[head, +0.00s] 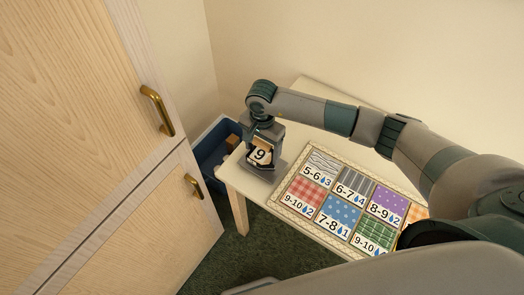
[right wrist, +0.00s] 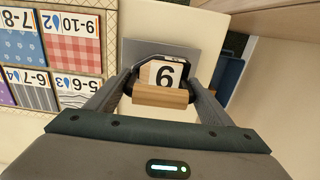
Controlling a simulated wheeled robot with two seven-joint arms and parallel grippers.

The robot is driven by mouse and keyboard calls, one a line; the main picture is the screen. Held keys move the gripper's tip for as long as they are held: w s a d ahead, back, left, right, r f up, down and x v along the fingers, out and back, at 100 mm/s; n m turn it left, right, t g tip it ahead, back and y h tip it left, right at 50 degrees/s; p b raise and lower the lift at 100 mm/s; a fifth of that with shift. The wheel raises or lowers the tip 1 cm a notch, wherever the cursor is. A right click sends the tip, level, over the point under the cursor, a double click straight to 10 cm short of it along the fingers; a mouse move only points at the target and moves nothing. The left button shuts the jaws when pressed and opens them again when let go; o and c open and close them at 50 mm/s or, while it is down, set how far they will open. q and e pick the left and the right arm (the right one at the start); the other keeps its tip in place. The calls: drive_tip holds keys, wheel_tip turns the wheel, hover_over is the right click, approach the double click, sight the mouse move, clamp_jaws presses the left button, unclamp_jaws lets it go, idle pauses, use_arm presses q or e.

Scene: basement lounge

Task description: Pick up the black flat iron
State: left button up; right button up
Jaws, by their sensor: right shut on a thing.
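The flat iron (head: 268,172) is at the left end of the cream table, with a grey sole plate, a wooden handle and a white label reading 9. In the right wrist view the iron (right wrist: 160,97) shows its handle across the jaws, its dark bracket, and its plate beyond; the label is upside down there. My right gripper (head: 262,143) points down over it, its fingers on either side of the handle, shut on it. I cannot tell whether the plate touches the table. My left gripper is not in view.
A board of patterned number cards (head: 340,209) lies on the table (head: 314,89) right of the iron. A blue bin (head: 213,158) with things in it stands on the floor beyond the table's left edge. A wooden cabinet (head: 80,110) with brass handles stands at left.

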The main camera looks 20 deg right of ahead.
drive_tip(key=shift+w+r, duration=0.1)
drive_tip(key=shift+r, duration=0.3)
drive_tip(key=r+b, duration=0.1)
drive_tip(key=d+r+b, duration=0.1)
drive_tip(key=r, duration=0.1)
drive_tip(key=s+d+r+b, duration=0.2)
drive_tip(key=d+r+b, duration=0.3)
drive_tip(key=d, duration=0.5)
drive_tip(key=shift+s+d+r, duration=0.2)
drive_tip(key=shift+d+r, duration=0.1)
drive_tip(key=shift+r, duration=0.6)
drive_tip(key=s+a+r+n, duration=0.6)
drive_tip(key=s+a+n, duration=0.2)
drive_tip(key=n, duration=0.2)
drive_tip(key=shift+s, duration=0.4)
